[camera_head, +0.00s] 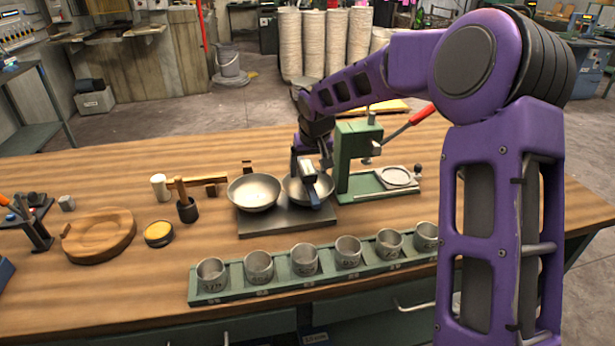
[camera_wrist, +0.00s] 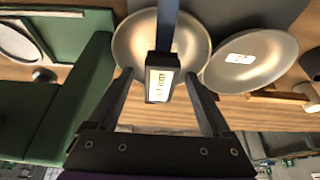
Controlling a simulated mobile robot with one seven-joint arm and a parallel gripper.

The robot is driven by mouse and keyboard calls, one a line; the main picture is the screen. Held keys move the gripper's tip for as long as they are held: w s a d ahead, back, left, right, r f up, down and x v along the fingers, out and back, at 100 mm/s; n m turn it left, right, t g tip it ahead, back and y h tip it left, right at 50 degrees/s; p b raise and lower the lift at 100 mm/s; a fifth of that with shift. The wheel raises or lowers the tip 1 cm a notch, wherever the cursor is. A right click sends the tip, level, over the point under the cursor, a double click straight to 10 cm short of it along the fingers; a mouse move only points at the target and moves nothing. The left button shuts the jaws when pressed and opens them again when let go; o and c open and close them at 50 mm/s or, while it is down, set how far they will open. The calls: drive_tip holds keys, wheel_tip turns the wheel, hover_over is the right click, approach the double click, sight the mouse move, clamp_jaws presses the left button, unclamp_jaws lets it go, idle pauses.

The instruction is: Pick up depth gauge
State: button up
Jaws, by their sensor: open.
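The depth gauge appears to be the dark block with a small lit display (camera_wrist: 160,84) and a blue bar (camera_wrist: 167,28) in the wrist view. It lies over a metal bowl (camera_wrist: 130,45); in the head view, a grey and dark blue piece (camera_head: 311,187) shows over the right bowl (camera_head: 325,185). My gripper (camera_wrist: 158,82) is open, with one finger on each side of the display block. Gaps show between the fingers and the block. In the head view, my gripper (camera_head: 306,160) is above the right bowl, partly hidden by my arm.
A second bowl (camera_head: 253,192) sits left on the dark plate (camera_head: 290,226). A green press (camera_head: 355,158) with a red-handled lever stands close on the right. A green rack (camera_head: 232,285) of several metal cups lies in front. Wooden tools and a round wooden block (camera_head: 100,235) are left.

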sight(308, 168)
drive_tip(key=x, duration=0.3)
drive_tip(key=shift+w, duration=0.2)
clamp_jaws()
